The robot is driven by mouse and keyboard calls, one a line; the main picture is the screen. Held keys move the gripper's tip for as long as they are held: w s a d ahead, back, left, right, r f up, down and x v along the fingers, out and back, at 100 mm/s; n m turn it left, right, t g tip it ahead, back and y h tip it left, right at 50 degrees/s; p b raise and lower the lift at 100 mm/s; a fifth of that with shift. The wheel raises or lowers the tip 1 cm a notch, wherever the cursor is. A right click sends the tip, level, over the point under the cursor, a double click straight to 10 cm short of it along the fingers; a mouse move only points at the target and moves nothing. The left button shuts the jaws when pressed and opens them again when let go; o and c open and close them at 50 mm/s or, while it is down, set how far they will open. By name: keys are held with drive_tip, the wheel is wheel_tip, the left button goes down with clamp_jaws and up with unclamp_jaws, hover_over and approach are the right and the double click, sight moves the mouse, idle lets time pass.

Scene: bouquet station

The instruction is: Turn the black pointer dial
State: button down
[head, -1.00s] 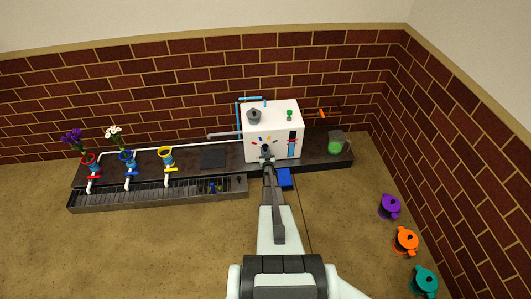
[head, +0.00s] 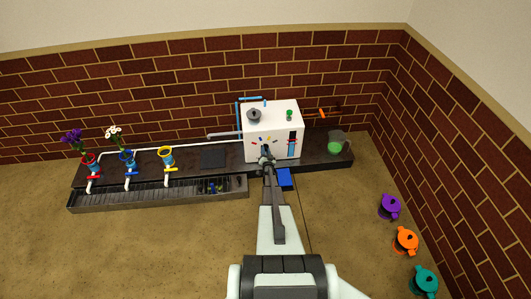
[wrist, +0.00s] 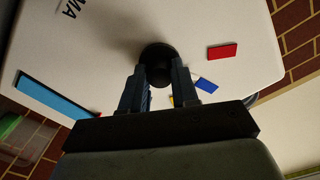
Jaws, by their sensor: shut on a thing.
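The black dial (wrist: 158,54) is a round knob on the front of the white box (head: 272,118). In the wrist view, my gripper (wrist: 159,72) has one fingertip on each side of the dial's lower part and is shut on it. Red (wrist: 221,51) and blue (wrist: 207,83) marks lie on the box face beside the dial, and a yellow mark is partly hidden behind a finger. In the head view, my gripper (head: 266,158) is at the box front and covers part of the dial. Which mark the pointer faces cannot be told.
A dark counter (head: 320,160) carries the box. A green-filled jug (head: 336,143) stands right of it. Red, blue and yellow vases stand left, two holding flowers. Purple (head: 389,207), orange (head: 405,241) and teal (head: 424,281) lidded pots stand at the right. A blue block (head: 285,178) is beside my arm.

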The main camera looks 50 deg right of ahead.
drive_tip(key=shift+m, duration=0.8)
drive_tip(key=c, duration=0.8)
unclamp_jaws()
drive_tip(key=shift+c, duration=0.2)
drive_tip(key=v, duration=1.3)
drive_tip(key=shift+s+a, duration=0.25)
drive_tip(key=shift+s, duration=0.05)
